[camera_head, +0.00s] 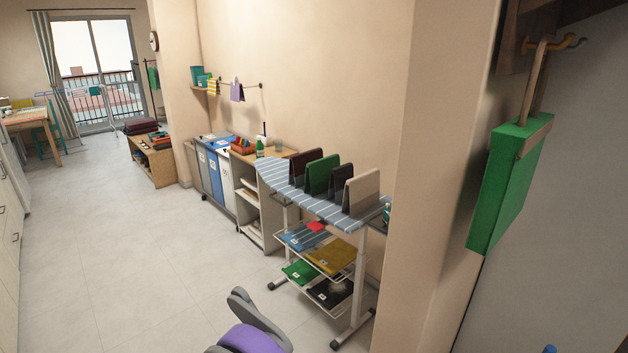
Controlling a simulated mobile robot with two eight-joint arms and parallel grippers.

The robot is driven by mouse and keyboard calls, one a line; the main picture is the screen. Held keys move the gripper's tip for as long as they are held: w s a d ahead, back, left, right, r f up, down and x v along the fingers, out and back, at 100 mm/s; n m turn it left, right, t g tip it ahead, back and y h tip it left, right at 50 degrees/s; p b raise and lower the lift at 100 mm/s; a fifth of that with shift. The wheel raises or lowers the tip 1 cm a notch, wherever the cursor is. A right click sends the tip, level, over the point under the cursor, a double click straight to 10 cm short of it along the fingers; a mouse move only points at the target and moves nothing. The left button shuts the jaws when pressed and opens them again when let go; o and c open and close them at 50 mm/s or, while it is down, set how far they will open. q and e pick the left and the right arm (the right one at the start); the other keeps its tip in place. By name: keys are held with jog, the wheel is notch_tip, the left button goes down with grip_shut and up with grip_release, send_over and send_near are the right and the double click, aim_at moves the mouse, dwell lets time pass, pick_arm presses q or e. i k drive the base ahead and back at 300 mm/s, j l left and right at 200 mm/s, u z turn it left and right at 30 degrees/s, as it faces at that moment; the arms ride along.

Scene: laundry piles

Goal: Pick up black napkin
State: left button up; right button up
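A black folded cloth (331,292) lies flat on the lowest shelf of the white rolling stand, at its right end, with a small pale patch on it. A dark, near-black folded piece (335,181) also stands upright like a tent on the striped board on top. I cannot tell from this view which of the two is the napkin.
The rolling stand's striped top (280,176) also bears maroon, green (317,175) and beige pieces. Its shelves hold blue, red, yellow (331,256) and green cloths. A wall edge (425,200) stands at right, beside a hanging green bag (505,180). Floor at left is clear.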

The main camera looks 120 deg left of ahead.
aim_at(339, 175)
jog(key=k+j+u, duration=0.4)
jog(key=k+j, duration=0.3)
jog(key=k, duration=0.15)
